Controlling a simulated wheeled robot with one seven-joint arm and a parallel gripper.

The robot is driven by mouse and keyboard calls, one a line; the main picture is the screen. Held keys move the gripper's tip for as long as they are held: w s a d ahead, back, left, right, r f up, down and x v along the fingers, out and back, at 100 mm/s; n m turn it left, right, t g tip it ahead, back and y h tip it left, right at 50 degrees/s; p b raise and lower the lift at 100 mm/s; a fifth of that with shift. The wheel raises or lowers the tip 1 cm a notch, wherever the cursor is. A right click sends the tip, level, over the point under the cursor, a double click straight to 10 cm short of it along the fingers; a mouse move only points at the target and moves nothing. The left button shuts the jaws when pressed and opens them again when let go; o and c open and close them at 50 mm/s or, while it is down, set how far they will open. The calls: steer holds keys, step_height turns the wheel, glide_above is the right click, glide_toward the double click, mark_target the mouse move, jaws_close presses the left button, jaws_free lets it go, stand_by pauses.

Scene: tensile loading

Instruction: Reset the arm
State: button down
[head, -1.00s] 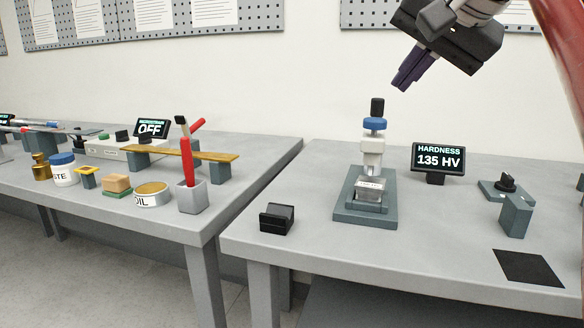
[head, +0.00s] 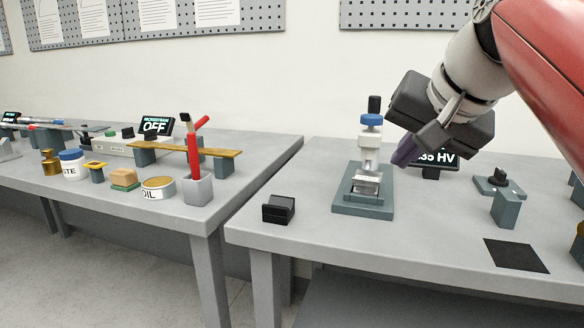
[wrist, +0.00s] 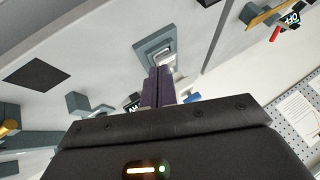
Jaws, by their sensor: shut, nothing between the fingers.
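My gripper (head: 404,152) is in the air over the right table, just right of the hardness tester (head: 370,150). Its purple fingers are together with nothing between them. They also show in the wrist view (wrist: 160,84), pointing toward the tester's base (wrist: 152,46). The tester has a blue collar, a black knob on top and a pale block on its grey base. My gripper covers part of the hardness display (head: 440,160), leaving "35 HV" readable.
A black block (head: 278,209) stands at the right table's front left. A dark mat (head: 516,255) and a grey stand (head: 505,208) are at the right. The left table (head: 120,212) holds an oil tin (head: 158,188), a brush cup (head: 197,189) and a brown strip on supports (head: 190,147).

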steer(key=s+f+n, duration=0.1)
steer(key=s+f, duration=0.3)
steer(key=f, duration=0.6)
steer(key=s+f+n+g+h, duration=0.1)
steer(key=s+f, duration=0.3)
steer(key=f, duration=0.6)
steer(key=s+f+n+g+h, duration=0.1)
steer(key=s+f, duration=0.3)
steer(key=f, duration=0.6)
steer(key=shift+s+a+f+n, duration=0.15)
steer(key=shift+s+f+n, duration=0.1)
steer(key=shift+n, duration=0.45)
